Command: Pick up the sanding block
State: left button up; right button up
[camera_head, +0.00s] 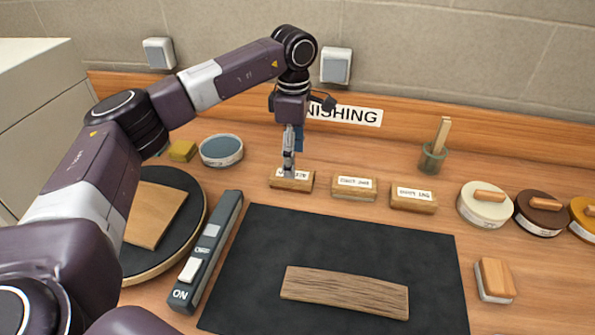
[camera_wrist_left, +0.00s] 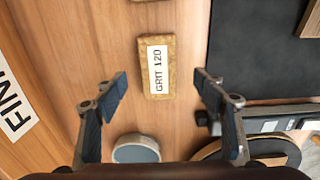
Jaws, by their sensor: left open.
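A tan sanding block (camera_head: 283,184) with a white label lies at the left end of a row on the bench. In the left wrist view the block (camera_wrist_left: 157,88) reads "GRIT 120". My left gripper (camera_head: 289,172) points down over this block. In the left wrist view the gripper (camera_wrist_left: 162,80) is open, with one finger on each side of the block's near end and gaps on both sides. Two similar labelled blocks, a middle one (camera_head: 354,187) and a right one (camera_head: 413,199), lie to its right. My right gripper is not in view.
A dark mat (camera_head: 340,245) holds a wooden strip (camera_head: 345,291). A switch bar marked "ON" (camera_head: 208,250) and a round disc (camera_head: 165,255) lie left. A blue-topped tin (camera_head: 221,150) is near the gripper. Handled tins, a wood-topped block (camera_head: 495,280) and a brush jar (camera_head: 432,158) stand right.

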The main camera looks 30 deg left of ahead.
pick_arm(q)
jog(key=shift+s+f, duration=0.15)
jog(key=shift+f, duration=0.35)
jog(key=shift+f+p, duration=0.35)
jog(key=shift+f, duration=0.05)
jog(key=f, duration=0.1)
jog(key=f+p, duration=0.1)
jog(key=f, duration=0.2)
jog(key=shift+w+d, duration=0.1)
jog(key=shift+w, duration=0.25)
jog(key=shift+f, duration=0.3)
jog(key=c, duration=1.2)
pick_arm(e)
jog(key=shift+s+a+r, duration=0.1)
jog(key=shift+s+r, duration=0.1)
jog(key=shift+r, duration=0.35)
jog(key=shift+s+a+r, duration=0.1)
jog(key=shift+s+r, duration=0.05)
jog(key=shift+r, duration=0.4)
